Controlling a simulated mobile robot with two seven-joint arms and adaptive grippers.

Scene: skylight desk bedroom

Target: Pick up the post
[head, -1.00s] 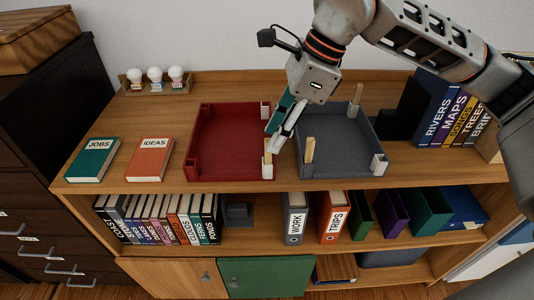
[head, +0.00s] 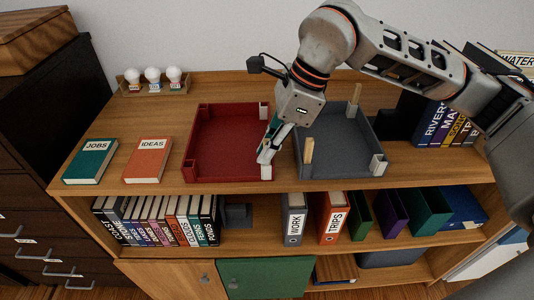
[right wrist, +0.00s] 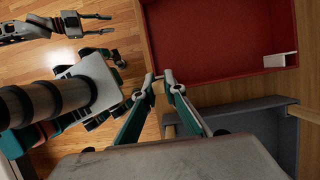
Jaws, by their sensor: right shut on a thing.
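The red tray (head: 228,176) lies on the wooden cabinet top, with pale corner pieces at its right side. My right gripper (head: 265,158) is shut at its front right corner, on the slim light post standing there. In the right wrist view, my right gripper (right wrist: 159,78) has its fingertips close together at the edge of the red tray (right wrist: 215,75), and the post is mostly hidden between them. The grey tray (head: 335,170) stands just to the right with wooden posts (head: 308,151) at its corners. My left gripper (right wrist: 103,24) shows small and open over the floor in the right wrist view.
The JOBS book (head: 91,162) and the IDEAS book (head: 148,160) lie left of the red tray. A bulb rack (head: 153,86) stands at the back left. Upright books (head: 445,123) stand at the right, behind my right arm. Shelves below hold several books and binders.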

